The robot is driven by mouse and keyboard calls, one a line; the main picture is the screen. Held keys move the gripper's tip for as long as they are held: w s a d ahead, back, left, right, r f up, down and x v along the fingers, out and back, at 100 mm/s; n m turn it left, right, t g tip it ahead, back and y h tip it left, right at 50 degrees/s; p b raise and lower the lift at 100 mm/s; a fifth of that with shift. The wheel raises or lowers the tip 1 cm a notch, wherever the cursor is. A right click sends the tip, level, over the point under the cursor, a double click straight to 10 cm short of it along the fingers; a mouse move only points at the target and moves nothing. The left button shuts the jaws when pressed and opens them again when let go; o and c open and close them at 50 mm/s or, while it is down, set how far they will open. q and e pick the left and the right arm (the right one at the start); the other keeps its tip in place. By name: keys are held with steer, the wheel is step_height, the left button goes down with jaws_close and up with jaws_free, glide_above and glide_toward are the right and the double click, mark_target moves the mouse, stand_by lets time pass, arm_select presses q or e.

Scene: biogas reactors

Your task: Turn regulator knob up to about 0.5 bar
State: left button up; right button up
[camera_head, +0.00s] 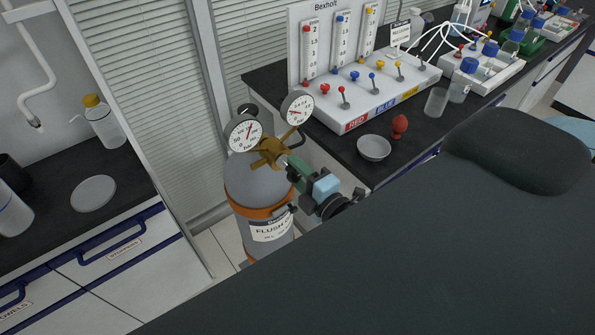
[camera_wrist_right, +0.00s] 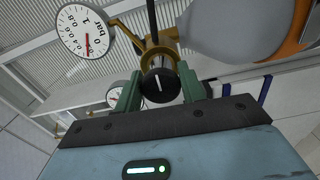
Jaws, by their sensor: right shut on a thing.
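The regulator (camera_head: 268,152) is brass and sits on top of a grey gas cylinder (camera_head: 259,187) with an orange band and a "FLUSH" label. It carries two round white gauges: the left gauge (camera_head: 244,133) and the right gauge (camera_head: 297,108). In the right wrist view, a gauge marked "bar" (camera_wrist_right: 83,32) has a red needle pointing down the picture, at the low part of its scale; I cannot read the exact value. The black regulator knob (camera_wrist_right: 157,85) has a white line. My right gripper (camera_head: 297,166) is shut on it with its green fingers on either side. My left gripper is not in view.
A bench behind on the right holds a flowmeter panel (camera_head: 355,100), a white bowl (camera_head: 374,148), a red bulb (camera_head: 399,126) and beakers. A left bench carries a yellow-capped bottle (camera_head: 102,122) and a round dish (camera_head: 93,194). The cylinder stands in the gap between the benches.

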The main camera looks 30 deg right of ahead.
steer(key=m, duration=0.4)
steer(key=shift+m, duration=0.3)
steer(key=shift+f+m, duration=0.15)
steer(key=shift+m, duration=2.15)
steer(key=o, duration=0.9)
steer(key=shift+c, duration=0.2)
